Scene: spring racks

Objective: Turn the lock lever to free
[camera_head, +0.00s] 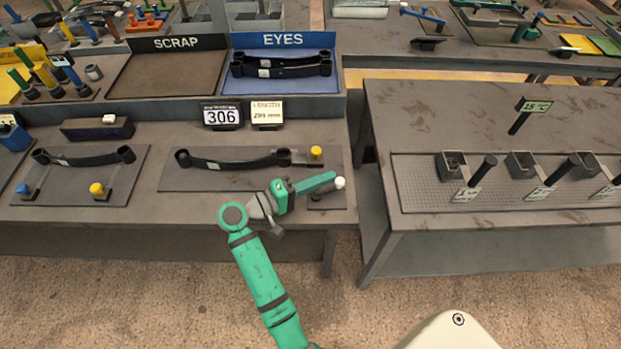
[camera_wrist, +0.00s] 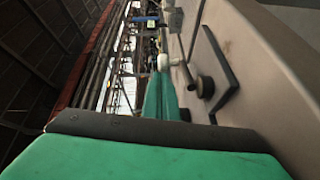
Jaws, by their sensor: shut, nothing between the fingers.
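A leaf spring (camera_head: 232,163) lies on the right-hand plate (camera_head: 225,184) of the left bench. A yellow knob (camera_head: 315,152) stands at its right end. A white ball knob (camera_head: 340,183), apparently the lock lever's end, shows at the plate's right front corner, by a small dark block (camera_head: 326,201). In the wrist view the white knob (camera_wrist: 163,62) is just beyond my green fingers. My gripper (camera_head: 332,180) is shut and empty, reaching right over the bench edge with its tip at the knob. I cannot tell whether they touch. The lever's arm is mostly hidden.
A second leaf spring (camera_head: 85,159) lies on a left plate with blue and yellow knobs. Behind are a SCRAP tray (camera_head: 165,75), an EYES tray (camera_head: 285,85) with springs, and a 306 sign (camera_head: 221,116). A right bench (camera_head: 430,120) stands across a gap.

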